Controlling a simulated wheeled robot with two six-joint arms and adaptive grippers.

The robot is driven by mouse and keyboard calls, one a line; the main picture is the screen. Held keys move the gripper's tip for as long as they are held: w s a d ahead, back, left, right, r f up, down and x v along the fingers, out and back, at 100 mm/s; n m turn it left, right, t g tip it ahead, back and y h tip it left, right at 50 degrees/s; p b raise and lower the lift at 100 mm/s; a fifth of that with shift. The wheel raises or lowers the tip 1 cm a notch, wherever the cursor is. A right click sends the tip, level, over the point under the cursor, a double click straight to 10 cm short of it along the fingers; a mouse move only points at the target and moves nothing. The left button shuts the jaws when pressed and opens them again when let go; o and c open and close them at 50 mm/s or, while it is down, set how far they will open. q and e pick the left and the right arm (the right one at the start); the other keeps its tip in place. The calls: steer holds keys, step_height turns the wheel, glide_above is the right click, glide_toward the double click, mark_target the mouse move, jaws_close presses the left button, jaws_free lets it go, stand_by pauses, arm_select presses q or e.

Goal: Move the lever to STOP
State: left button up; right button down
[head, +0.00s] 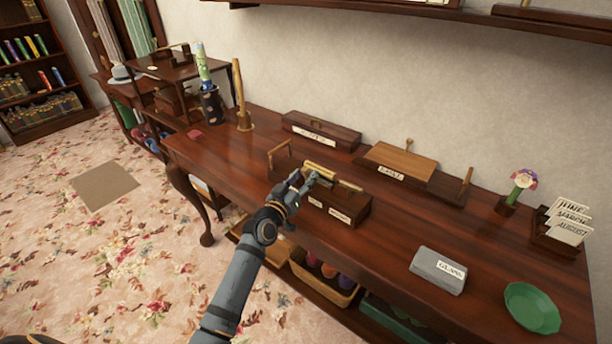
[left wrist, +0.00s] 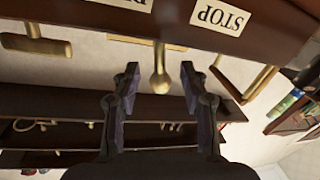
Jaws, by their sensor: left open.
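A dark wooden box (head: 352,208) stands at the table's front edge, with two white labels on its front. In the left wrist view, which is upside down, one label reads STOP (left wrist: 220,17); the other (left wrist: 135,3) is cut off. A brass lever with a round knob (left wrist: 159,82) rises from the box top, roughly between the two labels. My left gripper (head: 307,181) is at the box's top front. In the wrist view its open fingers (left wrist: 160,80) stand either side of the knob, with gaps visible. I cannot tell whether they touch it. My right gripper is out of view.
Behind are a long dark box (head: 320,131) and a lighter wooden-topped box (head: 400,160). A grey block (head: 438,270) and green bowl (head: 532,307) lie right. Bare tabletop (head: 400,222) lies between.

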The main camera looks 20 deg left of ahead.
arm_select(q)
steer(key=shift+w+d, duration=0.15)
steer(key=shift+w, duration=0.75)
jaws_close()
steer(key=shift+r+n+p, duration=0.1)
steer(key=shift+n+p, duration=0.3)
steer(key=shift+p, duration=0.05)
steer(key=shift+w+a+f+n, duration=0.1)
steer(key=shift+a+f+n, duration=0.1)
steer(key=shift+a+n, duration=0.25)
steer(key=shift+d, duration=0.1)
jaws_free()
